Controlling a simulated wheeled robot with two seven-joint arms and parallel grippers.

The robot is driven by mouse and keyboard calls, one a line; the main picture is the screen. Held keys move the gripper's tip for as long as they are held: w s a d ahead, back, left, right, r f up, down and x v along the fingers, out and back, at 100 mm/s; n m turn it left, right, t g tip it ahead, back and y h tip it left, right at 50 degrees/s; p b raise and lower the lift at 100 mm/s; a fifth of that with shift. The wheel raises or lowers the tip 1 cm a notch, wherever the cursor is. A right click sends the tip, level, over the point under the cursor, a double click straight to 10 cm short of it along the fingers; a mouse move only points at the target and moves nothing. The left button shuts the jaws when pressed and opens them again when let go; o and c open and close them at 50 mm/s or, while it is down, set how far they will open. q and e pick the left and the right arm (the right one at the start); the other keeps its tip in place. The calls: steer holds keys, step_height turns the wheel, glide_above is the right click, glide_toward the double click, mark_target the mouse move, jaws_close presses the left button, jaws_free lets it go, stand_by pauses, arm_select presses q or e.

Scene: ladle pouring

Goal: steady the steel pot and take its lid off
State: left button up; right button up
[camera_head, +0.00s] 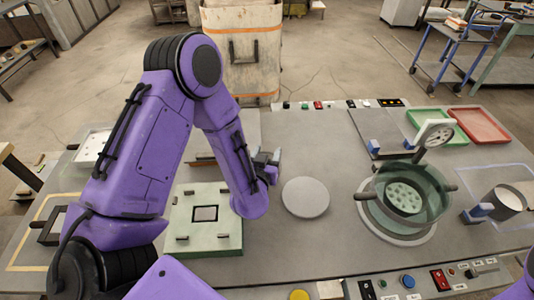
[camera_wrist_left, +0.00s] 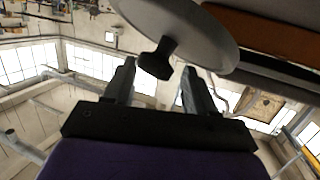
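My left gripper (camera_head: 268,160) is over the middle of the table in the head view, partly hidden by my arm. In the left wrist view its two fingers (camera_wrist_left: 158,88) are apart. A grey disc-shaped lid (camera_wrist_left: 195,30) with a dark knob (camera_wrist_left: 157,62) is close in front; the knob lies in line with the gap, with space on both sides. A plain grey disc (camera_head: 305,197) is right of the gripper in the head view; I see no knob on it. A greenish see-through pot (camera_head: 438,204) with side handles is open, with a perforated bottom showing. My right gripper is out of view.
A pale green square block (camera_head: 222,240) with small handles is left of the disc. A metal cup (camera_head: 507,201) is at right. Green (camera_head: 425,117) and red (camera_head: 478,125) trays are at the back right. Switches (camera_head: 408,281) line the front edge.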

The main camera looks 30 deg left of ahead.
arm_select(q)
steer(key=shift+r, duration=0.1)
steer(key=shift+r+p, duration=0.45)
steer(key=b+v, duration=0.1)
steer(key=v, duration=0.4)
steer(key=shift+s+d+f+b, duration=0.1)
steer(key=shift+s+b, duration=0.15)
steer(key=shift+b, duration=0.1)
steer(key=p+v, duration=0.4)
steer(key=v, duration=0.2)
steer(key=shift+s+r, duration=0.25)
steer(key=shift+r, duration=0.05)
